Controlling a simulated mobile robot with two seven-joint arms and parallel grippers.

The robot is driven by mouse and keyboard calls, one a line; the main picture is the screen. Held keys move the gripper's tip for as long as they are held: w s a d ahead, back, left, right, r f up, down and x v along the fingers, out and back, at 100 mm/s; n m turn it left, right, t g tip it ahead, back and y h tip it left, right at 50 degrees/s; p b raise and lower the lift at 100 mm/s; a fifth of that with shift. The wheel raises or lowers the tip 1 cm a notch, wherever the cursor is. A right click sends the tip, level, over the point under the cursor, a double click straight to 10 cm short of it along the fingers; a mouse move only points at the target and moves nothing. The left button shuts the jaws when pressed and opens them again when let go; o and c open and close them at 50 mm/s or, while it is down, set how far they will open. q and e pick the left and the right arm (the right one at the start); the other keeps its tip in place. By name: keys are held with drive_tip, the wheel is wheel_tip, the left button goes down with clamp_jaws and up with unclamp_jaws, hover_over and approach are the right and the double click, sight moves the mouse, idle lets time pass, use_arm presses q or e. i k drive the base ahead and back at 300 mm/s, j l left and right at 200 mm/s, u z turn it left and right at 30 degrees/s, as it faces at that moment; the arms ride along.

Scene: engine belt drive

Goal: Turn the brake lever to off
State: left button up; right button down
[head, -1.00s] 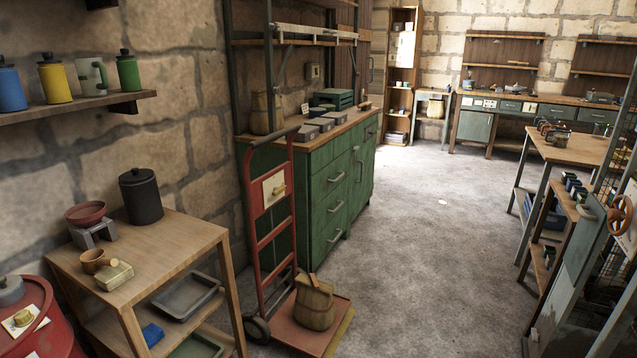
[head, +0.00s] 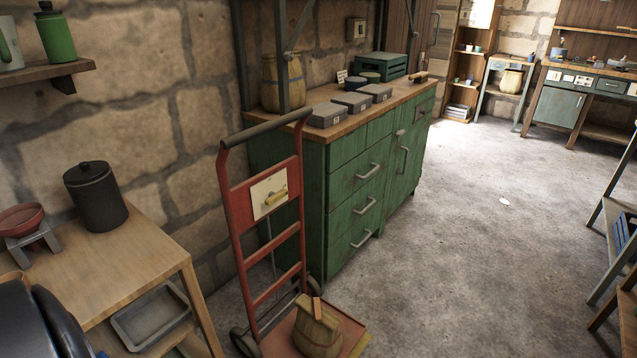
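A red hand truck (head: 237,212) stands upright in the middle of the head view, in front of the green cabinet. Its pale plate (head: 262,190) carries a small brass-yellow lever (head: 276,197), which looks like the brake lever. The lever slants slightly, rising toward the right. Any marks on the plate are too small to read. Nothing touches the lever. Dark rounded parts at the lower left look like my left arm, but no fingertips show there. My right gripper is not in view.
A sack (head: 318,328) sits on the truck's base plate. The green cabinet (head: 345,190) stands right behind the truck. A wooden side table (head: 110,255) with a black canister (head: 95,197) is at left. Open concrete floor (head: 450,260) lies to the right.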

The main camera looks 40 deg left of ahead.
sight(273, 197)
drive_tip(key=i+u, duration=0.25)
drive_tip(key=i, duration=0.2)
drive_tip(key=i+l+u, duration=0.25)
drive_tip(key=i, duration=0.2)
drive_tip(key=i+l+u, duration=0.25)
drive_tip(key=i, duration=0.2)
